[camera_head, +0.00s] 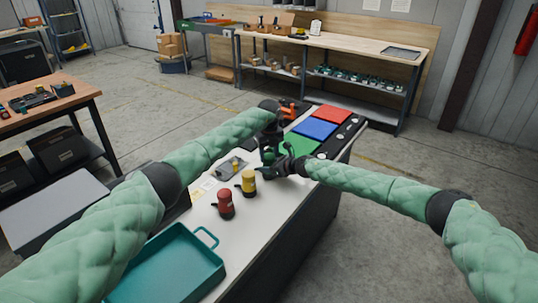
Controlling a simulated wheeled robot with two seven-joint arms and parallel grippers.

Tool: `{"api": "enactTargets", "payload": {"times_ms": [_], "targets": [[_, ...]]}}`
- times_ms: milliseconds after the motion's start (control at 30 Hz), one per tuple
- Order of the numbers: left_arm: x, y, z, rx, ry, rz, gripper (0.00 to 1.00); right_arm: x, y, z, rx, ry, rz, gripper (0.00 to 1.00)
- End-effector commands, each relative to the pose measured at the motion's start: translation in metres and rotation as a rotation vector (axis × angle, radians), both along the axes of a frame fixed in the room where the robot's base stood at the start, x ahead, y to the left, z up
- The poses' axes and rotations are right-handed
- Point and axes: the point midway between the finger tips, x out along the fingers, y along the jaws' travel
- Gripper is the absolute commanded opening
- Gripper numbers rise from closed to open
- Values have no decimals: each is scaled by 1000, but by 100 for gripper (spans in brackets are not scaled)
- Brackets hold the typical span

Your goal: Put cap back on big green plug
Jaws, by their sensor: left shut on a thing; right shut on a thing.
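The big green plug (269,157) stands on the white table, mostly hidden between my two grippers. My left gripper (270,146) reaches down from above, at the plug's top. It is shut on a small piece that looks like the cap, though the fingers hide most of it. My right gripper (277,170) comes in low from the right and is shut on the plug's body. I cannot tell whether cap and plug touch. A yellow plug (247,183) and a red plug (225,204) stand nearer me, both upright with dark side handles.
A teal tray (172,262) with a handle sits at the table's near end. A grey part with a yellow piece (232,167) lies left of the grippers. Green (299,144), blue (315,128) and red (329,115) panels and an orange tool (288,109) are at the far end.

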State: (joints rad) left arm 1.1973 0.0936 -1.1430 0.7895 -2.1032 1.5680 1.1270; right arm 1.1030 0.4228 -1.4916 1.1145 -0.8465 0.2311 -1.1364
Motion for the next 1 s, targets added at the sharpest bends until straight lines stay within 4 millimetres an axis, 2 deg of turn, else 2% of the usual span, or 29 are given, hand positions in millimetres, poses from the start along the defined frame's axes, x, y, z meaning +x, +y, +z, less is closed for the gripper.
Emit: {"api": "enactTargets", "payload": {"times_ms": [200, 467, 500, 600, 1000], "targets": [[0, 1, 0, 1, 0, -132, 19, 0, 0, -1, -1, 1, 0, 0], [0, 1, 0, 1, 0, -136, 19, 0, -1, -1, -1, 1, 0, 0], [0, 1, 0, 1, 0, -135, 50, 0, -1, -1, -1, 1, 0, 0], [0, 1, 0, 1, 0, -135, 68, 0, 0, -1, -1, 1, 0, 0], [1, 1, 6, 0, -1, -134, 68, -1, 0, -1, -1, 1, 1, 0]]}}
